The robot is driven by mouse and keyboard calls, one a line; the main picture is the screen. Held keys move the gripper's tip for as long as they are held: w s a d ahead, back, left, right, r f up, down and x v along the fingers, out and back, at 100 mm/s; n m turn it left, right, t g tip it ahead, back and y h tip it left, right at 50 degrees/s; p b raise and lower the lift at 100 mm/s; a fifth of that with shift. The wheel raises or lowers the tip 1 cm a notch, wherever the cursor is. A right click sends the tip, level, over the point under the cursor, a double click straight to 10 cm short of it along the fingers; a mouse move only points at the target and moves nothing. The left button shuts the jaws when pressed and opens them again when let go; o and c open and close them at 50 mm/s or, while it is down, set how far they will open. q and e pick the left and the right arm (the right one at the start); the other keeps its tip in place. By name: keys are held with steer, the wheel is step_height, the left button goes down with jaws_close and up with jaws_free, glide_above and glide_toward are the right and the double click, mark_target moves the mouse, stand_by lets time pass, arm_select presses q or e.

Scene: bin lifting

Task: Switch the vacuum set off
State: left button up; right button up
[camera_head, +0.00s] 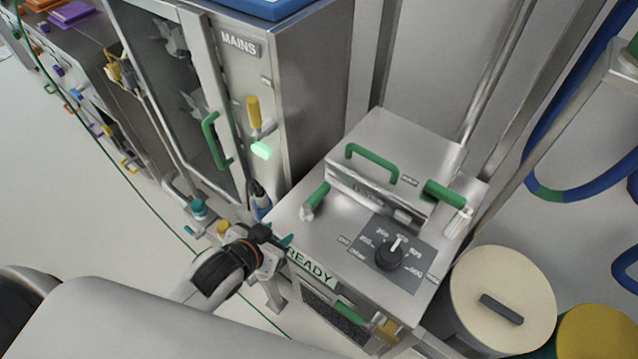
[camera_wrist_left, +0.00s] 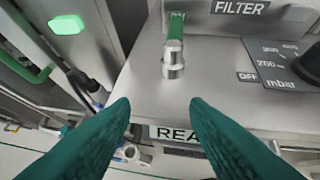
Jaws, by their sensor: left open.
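The vacuum set is a steel cabinet (camera_head: 300,215) with a black rotary knob (camera_head: 390,256) on a dark scale plate. The knob's white pointer points toward the far side of the plate. In the left wrist view the knob (camera_wrist_left: 310,66) is cut by the right edge, with "mbar" numbers and an "OFF" label to its left. My left gripper (camera_head: 284,242) is open and empty at the cabinet's front left edge, left of the knob and apart from it. Its green fingers (camera_wrist_left: 160,108) spread in front of the READY sign (camera_wrist_left: 176,134). My right gripper is out of view.
Green-handled levers (camera_head: 316,197) (camera_head: 444,194) flank the raised filter box, which has a green handle (camera_head: 372,162). A MAINS cabinet (camera_head: 310,90) with a lit green lamp (camera_head: 262,150) stands left. A cream-lidded drum (camera_head: 500,290) stands right. The space above the knob looks clear.

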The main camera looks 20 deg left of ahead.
mark_target(317, 194)
arm_select(q)
steer(key=w+r+t+h, duration=0.1)
steer(key=w+d+r+m+t+h, duration=0.1)
steer(key=w, duration=0.1)
steer(key=shift+r, duration=0.25)
steer(key=shift+w+d+r+t+h, duration=0.1)
steer(key=shift+w+r+t+h, duration=0.05)
steer(key=shift+w+t+h, duration=0.3)
steer(key=shift+w+d, duration=0.1)
steer(key=shift+w, duration=0.15)
steer(key=shift+w+d, duration=0.2)
steer(key=shift+w, duration=0.1)
steer(key=p+x, duration=0.1)
steer(key=x, duration=0.8)
steer(key=shift+w, duration=0.1)
steer(key=shift+w+d+f, duration=0.3)
steer(key=shift+w+f, duration=0.2)
steer(key=shift+w, duration=0.1)
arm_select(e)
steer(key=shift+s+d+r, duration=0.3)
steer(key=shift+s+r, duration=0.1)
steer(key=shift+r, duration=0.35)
arm_select(q)
jaws_close()
